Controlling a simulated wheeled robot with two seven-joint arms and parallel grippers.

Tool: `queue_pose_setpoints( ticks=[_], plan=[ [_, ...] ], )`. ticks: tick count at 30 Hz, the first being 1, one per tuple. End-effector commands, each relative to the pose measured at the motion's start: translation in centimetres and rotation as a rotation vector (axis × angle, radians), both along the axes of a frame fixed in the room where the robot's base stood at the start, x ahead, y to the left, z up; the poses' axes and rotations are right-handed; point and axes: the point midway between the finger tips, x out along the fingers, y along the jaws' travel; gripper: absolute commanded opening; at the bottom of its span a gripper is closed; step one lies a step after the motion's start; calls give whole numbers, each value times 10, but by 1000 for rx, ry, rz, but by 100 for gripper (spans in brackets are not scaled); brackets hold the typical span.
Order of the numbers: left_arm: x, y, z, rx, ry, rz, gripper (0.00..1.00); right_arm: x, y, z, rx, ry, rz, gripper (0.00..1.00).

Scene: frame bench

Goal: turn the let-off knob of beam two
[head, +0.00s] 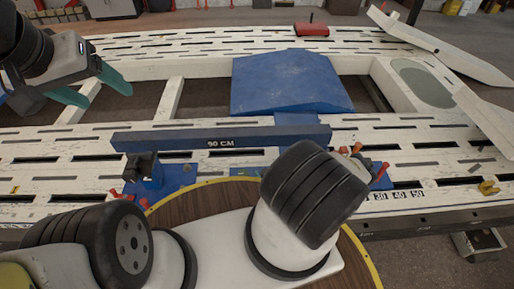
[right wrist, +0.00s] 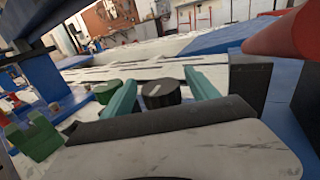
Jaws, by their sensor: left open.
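A round black knob (right wrist: 162,93) with a pale mark on top stands in the middle of the right wrist view. My right gripper (right wrist: 163,86) is open, with one teal finger at each side of the knob and a gap on both sides; I cannot tell how deep the fingers reach around it. In the head view my own right arm hides that gripper and the knob. A blue beam marked 90 CM (head: 175,140) lies across the bench. I cannot tell which beam the knob belongs to. My left gripper (head: 92,86) is open and empty above the bench at the upper left.
A blue sloped block (head: 285,82) lies on the slotted white bench (head: 440,140). A black-topped blue clamp (head: 143,168) stands under the beam's left end. In the right wrist view, a red cylinder (right wrist: 283,36) is close at upper right and a green block (right wrist: 35,136) at lower left.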

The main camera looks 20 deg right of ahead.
Motion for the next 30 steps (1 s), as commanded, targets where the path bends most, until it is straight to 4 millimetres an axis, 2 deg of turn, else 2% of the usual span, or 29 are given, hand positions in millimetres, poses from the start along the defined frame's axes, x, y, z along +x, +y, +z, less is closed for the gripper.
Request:
queue_pose_setpoints(
  ticks=[8,15,21,30],
  plan=[
    [0,0,0,0,0,0,69,-7,-2,0,0,1,-1,69],
    [0,0,0,0,0,0,69,-46,-10,-1,1,2,-1,69],
    [0,0,0,0,0,0,69,-71,-15,-1,1,1,-2,69],
    [0,0,0,0,0,0,69,-77,-16,0,0,0,1,69]
  ],
)
